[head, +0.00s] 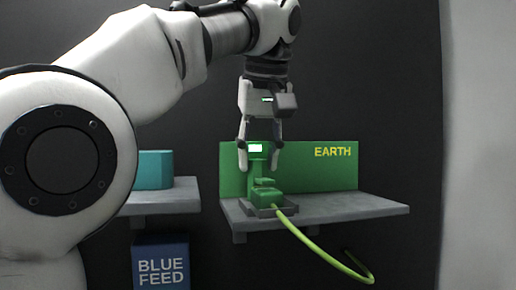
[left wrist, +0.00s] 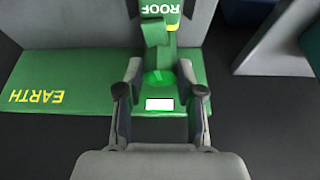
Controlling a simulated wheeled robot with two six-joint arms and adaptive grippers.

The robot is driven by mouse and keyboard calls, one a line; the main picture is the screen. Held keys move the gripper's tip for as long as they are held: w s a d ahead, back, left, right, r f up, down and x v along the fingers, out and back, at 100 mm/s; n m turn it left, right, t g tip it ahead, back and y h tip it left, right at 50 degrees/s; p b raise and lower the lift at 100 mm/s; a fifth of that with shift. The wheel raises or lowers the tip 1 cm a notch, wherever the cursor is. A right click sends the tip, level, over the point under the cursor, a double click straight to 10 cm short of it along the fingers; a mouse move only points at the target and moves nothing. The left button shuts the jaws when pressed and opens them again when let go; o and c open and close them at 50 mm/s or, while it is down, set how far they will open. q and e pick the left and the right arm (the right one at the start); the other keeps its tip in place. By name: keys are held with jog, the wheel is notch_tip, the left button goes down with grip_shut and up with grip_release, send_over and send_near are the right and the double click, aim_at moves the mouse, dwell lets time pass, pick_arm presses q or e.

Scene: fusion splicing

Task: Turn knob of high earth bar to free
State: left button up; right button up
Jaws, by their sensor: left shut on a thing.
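The high earth bar is a green unit (head: 265,192) on the grey shelf, with a small lit white-green panel (head: 255,148) at its top. Its green knob (left wrist: 157,78) shows between my fingers in the left wrist view, behind a white rectangle (left wrist: 159,104). My left gripper (head: 259,171) reaches down from above, with one finger on each side of the unit's upright part. In the left wrist view my left gripper (left wrist: 160,68) is shut on the knob. The knob's exact angle cannot be told. My right gripper is not in view.
A green board marked EARTH (head: 320,168) stands behind the unit on the grey shelf (head: 360,207). A yellow-green cable (head: 315,246) hangs from the unit's front. At left are a teal block (head: 153,169) on another shelf and a BLUE FEED box (head: 161,262). The shelf's right part is clear.

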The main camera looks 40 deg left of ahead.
pick_arm(q)
jog(key=n+p, duration=0.1)
jog(key=n+g+p, duration=0.1)
jog(key=n+p, duration=0.1)
jog(key=shift+w+d+r+n+y+p, duration=0.1)
jog(key=shift+w+r+n+y+p, duration=0.05)
jog(key=shift+n+y+p, duration=0.15)
jog(key=shift+w+f+n+g+p, duration=0.1)
jog(key=shift+f+n+g+p, duration=0.1)
jog(key=shift+n+g+p, duration=0.55)
jog(key=shift+n, duration=0.35)
jog(key=o, duration=1.2)
jog(key=shift+c, duration=0.2)
